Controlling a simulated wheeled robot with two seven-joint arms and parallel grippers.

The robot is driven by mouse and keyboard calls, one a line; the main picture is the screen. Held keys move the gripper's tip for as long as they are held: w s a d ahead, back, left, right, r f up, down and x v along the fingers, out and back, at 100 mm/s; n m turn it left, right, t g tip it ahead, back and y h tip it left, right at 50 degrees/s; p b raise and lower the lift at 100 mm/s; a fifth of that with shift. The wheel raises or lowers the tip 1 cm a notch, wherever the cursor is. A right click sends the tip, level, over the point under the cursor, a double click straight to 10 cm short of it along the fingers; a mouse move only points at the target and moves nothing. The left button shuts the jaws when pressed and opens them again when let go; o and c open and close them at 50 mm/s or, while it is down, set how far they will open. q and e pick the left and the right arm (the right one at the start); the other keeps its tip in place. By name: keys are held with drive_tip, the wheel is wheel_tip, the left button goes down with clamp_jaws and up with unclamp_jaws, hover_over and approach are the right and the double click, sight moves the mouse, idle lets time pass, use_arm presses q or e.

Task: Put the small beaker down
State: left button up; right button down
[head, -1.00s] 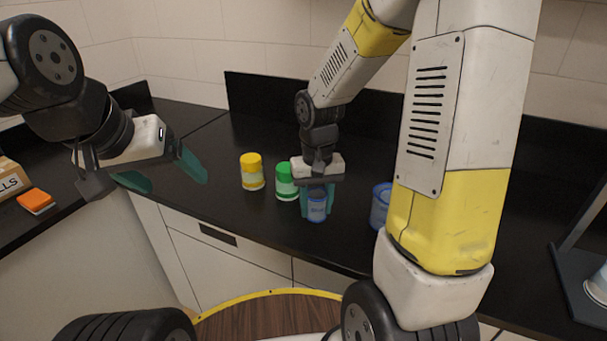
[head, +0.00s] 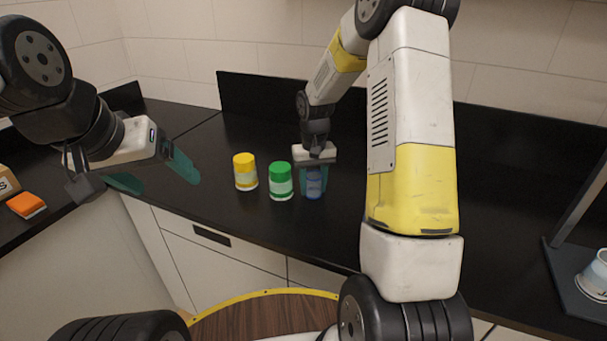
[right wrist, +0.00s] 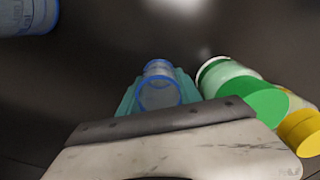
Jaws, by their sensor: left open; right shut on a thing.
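The small beaker (head: 314,187), clear with blue markings, is upright between the teal fingers of my right gripper (head: 313,181), which is shut on it. In the right wrist view the beaker (right wrist: 158,92) shows its blue rim between the fingers. It is at the counter, just right of the green-lidded jar; I cannot tell whether its base touches the counter. My left gripper (head: 155,176) is open and empty, at the left, away from the jars.
The green-lidded jar (head: 280,182) stands close beside my right gripper, with the yellow-lidded jar (head: 245,172) left of it. A larger blue-marked vessel (right wrist: 28,15) is at the wrist view's upper left. An orange item (head: 27,205) lies far left. Black counter (head: 225,135) behind is clear.

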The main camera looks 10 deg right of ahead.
drive_tip(key=shift+f, duration=0.2)
drive_tip(key=c, duration=0.8)
unclamp_jaws()
